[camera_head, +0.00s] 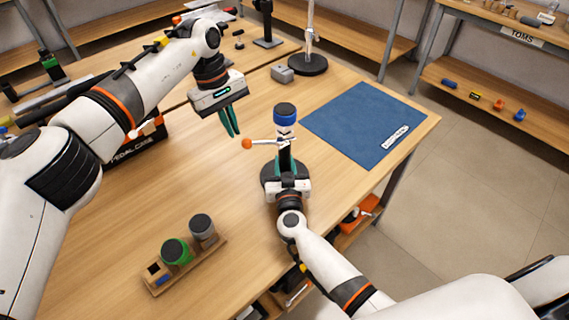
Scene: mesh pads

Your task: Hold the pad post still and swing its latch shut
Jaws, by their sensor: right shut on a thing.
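The pad post (285,132) stands upright on the table, dark with a blue cap (285,111) and a pale band below the cap. Its latch (262,142) is a thin light lever with an orange ball at its end, sticking out to the left of the post. My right gripper (286,160) comes from the near side and is shut on the lower post, hiding part of it and its round dark base. My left gripper (235,135) hangs to the left of the post, apart from it and the latch ball, with its teal fingers close together and nothing visible between them.
A blue mat (367,124) lies to the right of the post. A wooden holder (158,286) with two capped jars stands at the near left. A round-based stand (308,65) and small grey box (282,73) stand behind. Bare table lies left of the post.

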